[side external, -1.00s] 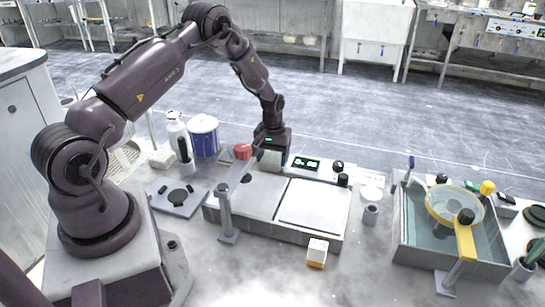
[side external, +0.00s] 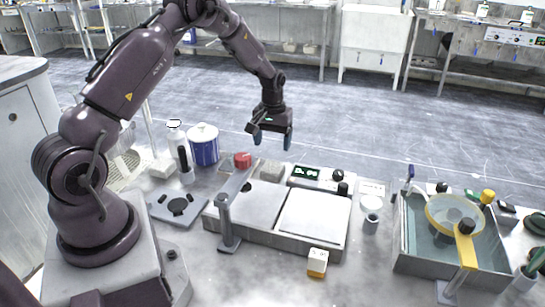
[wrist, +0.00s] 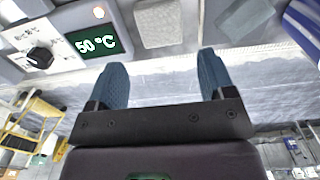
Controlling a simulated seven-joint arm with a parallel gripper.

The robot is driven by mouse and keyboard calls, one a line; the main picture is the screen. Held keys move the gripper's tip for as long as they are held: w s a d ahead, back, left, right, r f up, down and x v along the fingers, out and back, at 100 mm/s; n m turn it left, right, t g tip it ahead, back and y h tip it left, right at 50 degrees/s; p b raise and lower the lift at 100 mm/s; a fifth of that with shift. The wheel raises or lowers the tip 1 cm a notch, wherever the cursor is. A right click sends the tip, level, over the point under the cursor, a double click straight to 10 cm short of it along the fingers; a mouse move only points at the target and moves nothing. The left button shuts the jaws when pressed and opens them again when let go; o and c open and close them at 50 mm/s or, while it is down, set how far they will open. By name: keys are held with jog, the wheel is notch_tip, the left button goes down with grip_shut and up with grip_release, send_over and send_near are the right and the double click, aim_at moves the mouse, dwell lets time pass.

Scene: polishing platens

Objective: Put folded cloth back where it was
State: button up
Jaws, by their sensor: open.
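The folded cloth (side external: 271,170) is a small grey, block-like pad. It sits at the back of the platen unit (side external: 277,229), between the red knob (side external: 242,160) and the green display (side external: 306,173). In the wrist view a pale textured square that looks like the cloth (wrist: 158,22) is at the top middle, beyond the fingertips. My gripper (side external: 271,140) is above and behind the cloth, apart from it. Its blue fingers are spread with nothing between them, as the wrist view also shows (wrist: 163,80).
A darker textured square (wrist: 243,20) lies to the cloth's right in the wrist view. A blue canister (side external: 204,146) and white bottle stand left of the unit. A water basin (side external: 450,268) with a yellow-handled ring is at right. A small orange-and-white block (side external: 317,263) lies in front.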

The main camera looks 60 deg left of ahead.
jog(key=s+d+r+m+t, duration=0.1)
jog(key=s+d+r+m, duration=0.15)
jog(key=d+r, duration=0.55)
jog(key=s+d+r+m+t, duration=0.1)
jog(key=s+d+r+t, duration=0.2)
jog(key=r, duration=1)
jog(key=s+d+r+m, duration=0.2)
jog(key=s+d, duration=0.3)
jog(key=s, duration=0.3)
jog(key=s+d+r+m+t, duration=0.1)
jog(key=s+d+r+m, duration=0.1)
jog(key=s+d, duration=0.4)
jog(key=s+m, duration=0.1)
jog(key=s, duration=0.2)
jog(key=shift+r+t, duration=0.2)
jog(key=shift+t, duration=0.1)
jog(key=shift+m, duration=0.25)
jog(key=shift+c, duration=0.2)
